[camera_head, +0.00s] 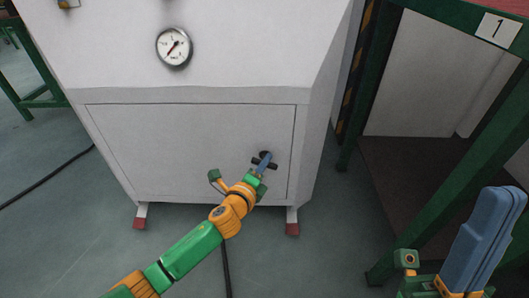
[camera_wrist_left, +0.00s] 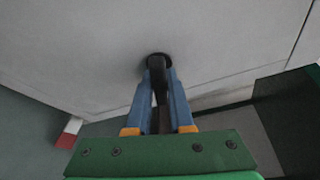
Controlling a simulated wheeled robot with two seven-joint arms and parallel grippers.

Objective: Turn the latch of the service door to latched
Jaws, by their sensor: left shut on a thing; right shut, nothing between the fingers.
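The service door (camera_head: 190,145) is the light grey lower panel of the white generator housing, and it looks flush in its frame. Its black latch (camera_head: 272,166) sits near the door's right side. In the left wrist view the latch (camera_wrist_left: 158,60) shows a round base with a dark handle pointing down the picture. My left gripper (camera_head: 266,160) is shut on the latch handle, one blue finger (camera_wrist_left: 160,78) on each side. The fingers partly hide the latch in the head view. My right gripper (camera_head: 503,195) is shut and empty at the bottom right, away from the door.
A round pressure gauge (camera_head: 174,47) is on the housing above the door. A green-framed table (camera_head: 440,205) with a "1" label (camera_head: 497,29) stands at right. Black cables lie on the floor. The housing stands on red-tipped feet (camera_head: 292,229).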

